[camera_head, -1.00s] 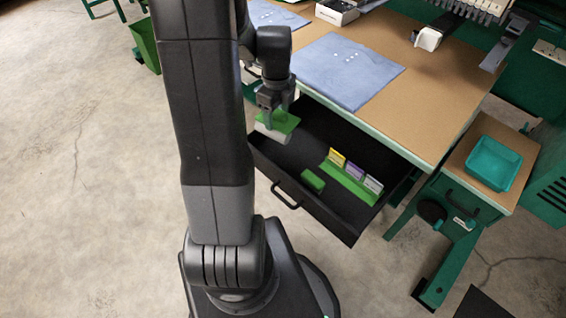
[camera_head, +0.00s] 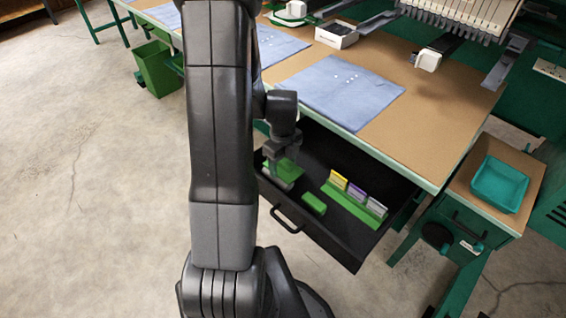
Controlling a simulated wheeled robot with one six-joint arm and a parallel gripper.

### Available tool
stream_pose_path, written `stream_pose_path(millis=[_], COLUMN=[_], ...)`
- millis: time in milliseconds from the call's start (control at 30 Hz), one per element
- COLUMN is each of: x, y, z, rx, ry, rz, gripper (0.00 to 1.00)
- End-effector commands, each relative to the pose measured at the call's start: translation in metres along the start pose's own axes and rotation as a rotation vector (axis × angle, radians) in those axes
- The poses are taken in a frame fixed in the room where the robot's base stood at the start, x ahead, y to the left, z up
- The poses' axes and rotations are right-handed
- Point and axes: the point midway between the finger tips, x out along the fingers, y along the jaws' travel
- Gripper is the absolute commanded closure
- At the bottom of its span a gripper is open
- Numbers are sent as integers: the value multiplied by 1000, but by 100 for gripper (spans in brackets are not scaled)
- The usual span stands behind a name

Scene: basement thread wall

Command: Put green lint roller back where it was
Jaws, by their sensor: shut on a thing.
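The green lint roller (camera_head: 286,170) has a green upper part and a pale lower part. My gripper (camera_head: 281,160) is shut on its green part, above or inside the left end of the open black drawer (camera_head: 340,239). Whether the roller touches the drawer floor I cannot tell. My arm hides part of the drawer's left side.
In the drawer are a small green block (camera_head: 314,203) and a green rack (camera_head: 352,204) with yellow, purple and grey cards. The drawer hangs open under a table (camera_head: 436,95) with blue cloth (camera_head: 340,90). A teal tray (camera_head: 498,184) stands at right.

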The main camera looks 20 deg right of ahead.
Motion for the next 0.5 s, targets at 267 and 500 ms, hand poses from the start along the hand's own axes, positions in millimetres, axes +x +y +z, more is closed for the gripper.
stream_pose_path(millis=[267, 500], x=[2, 2], y=[0, 0], z=[0, 0], rx=[0, 0], ry=[-1, -1], rz=[-1, -1], gripper=[58, 15])
